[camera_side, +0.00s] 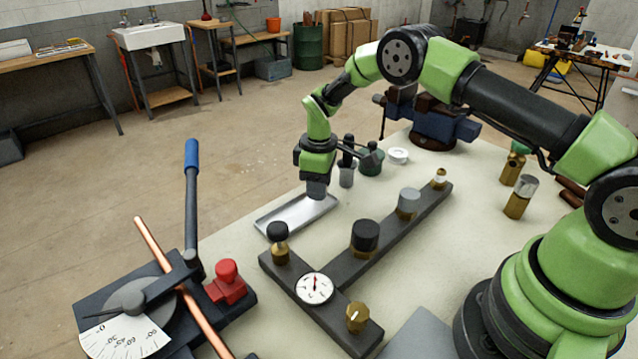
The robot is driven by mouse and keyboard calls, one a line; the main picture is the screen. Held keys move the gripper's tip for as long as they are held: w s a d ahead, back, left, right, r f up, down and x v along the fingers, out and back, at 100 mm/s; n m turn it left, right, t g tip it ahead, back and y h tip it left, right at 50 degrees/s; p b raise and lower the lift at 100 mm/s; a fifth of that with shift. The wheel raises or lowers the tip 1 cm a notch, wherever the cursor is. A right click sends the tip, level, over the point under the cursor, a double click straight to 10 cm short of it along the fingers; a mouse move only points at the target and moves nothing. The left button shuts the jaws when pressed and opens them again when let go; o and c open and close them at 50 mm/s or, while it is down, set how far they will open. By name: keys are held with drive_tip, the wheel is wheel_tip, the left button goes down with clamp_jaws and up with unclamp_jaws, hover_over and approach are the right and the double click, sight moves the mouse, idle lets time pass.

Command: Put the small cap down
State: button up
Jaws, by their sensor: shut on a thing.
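My gripper (316,181) points down above the far end of a shallow silver tray (283,221). It is shut on a small grey cap (316,191), whose lower part shows below the jaws. From this angle I cannot tell whether the cap touches the tray or hangs just above it.
A dark T-shaped manifold (385,243) carries a grey cap (408,202), a black cap (365,236), brass fittings and a gauge (314,288). A pipe bender (140,300) stands front left. Dark cups and a white dish (398,156) stand right of my gripper.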

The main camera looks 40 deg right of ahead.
drive_tip(key=shift+f, duration=0.6)
drive_tip(key=o, duration=1)
drive_tip(key=shift+o, duration=0.2)
drive_tip(key=shift+r, duration=0.1)
